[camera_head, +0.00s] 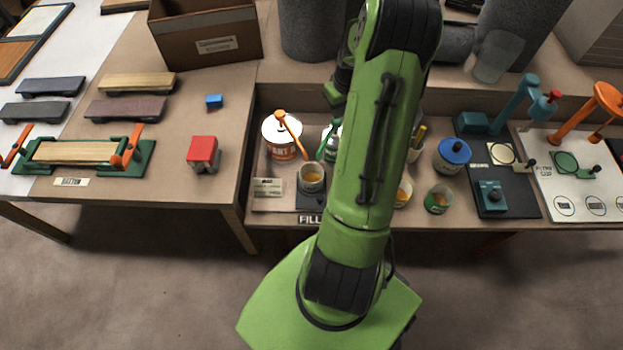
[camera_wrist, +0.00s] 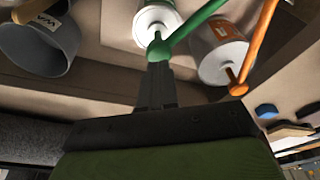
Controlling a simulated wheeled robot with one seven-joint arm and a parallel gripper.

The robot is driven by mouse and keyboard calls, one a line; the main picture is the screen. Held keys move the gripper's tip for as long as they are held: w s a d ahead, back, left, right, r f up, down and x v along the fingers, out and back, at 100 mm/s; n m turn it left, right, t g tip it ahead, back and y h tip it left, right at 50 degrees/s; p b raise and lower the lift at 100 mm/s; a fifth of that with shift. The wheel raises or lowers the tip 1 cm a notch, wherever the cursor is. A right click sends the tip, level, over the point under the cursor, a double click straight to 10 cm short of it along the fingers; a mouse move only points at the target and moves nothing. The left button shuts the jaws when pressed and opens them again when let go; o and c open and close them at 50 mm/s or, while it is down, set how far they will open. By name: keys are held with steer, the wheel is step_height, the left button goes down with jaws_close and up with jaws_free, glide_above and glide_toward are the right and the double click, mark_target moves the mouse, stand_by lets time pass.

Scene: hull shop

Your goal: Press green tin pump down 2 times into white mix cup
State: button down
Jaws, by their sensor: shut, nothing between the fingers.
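The green pump (camera_wrist: 190,28) rises from a white-topped tin (camera_wrist: 150,14) in the wrist view. In the head view its green handle (camera_head: 327,137) shows just left of my arm, with most of its tin hidden. My gripper (camera_wrist: 157,66) is shut and empty, its fingertips right by the round green end of the pump; I cannot tell whether they touch. A pale cup (camera_head: 312,177) with amber contents, seemingly the mix cup, stands on a dark pad in front of the tins in the head view. It is not clearly seen in the wrist view.
An orange-pump tin (camera_head: 283,140) stands close left of the green pump; its orange pump (camera_wrist: 258,40) is near my fingers in the wrist view. A blue-lidded tin (camera_head: 453,152) and a small green cup (camera_head: 438,199) are right of my arm. A red block (camera_head: 203,153) sits left.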

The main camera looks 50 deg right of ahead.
steer(key=shift+f, duration=0.1)
stand_by(0.4)
steer(key=shift+f+b, duration=1.05)
steer(key=shift+f, duration=0.3)
steer(key=shift+r+p, duration=1)
steer(key=shift+r, duration=0.35)
steer(key=shift+f, duration=0.15)
steer(key=shift+f+b, duration=1.1)
steer(key=shift+f, duration=0.1)
steer(key=shift+r+p, duration=1.05)
steer(key=shift+r, duration=0.35)
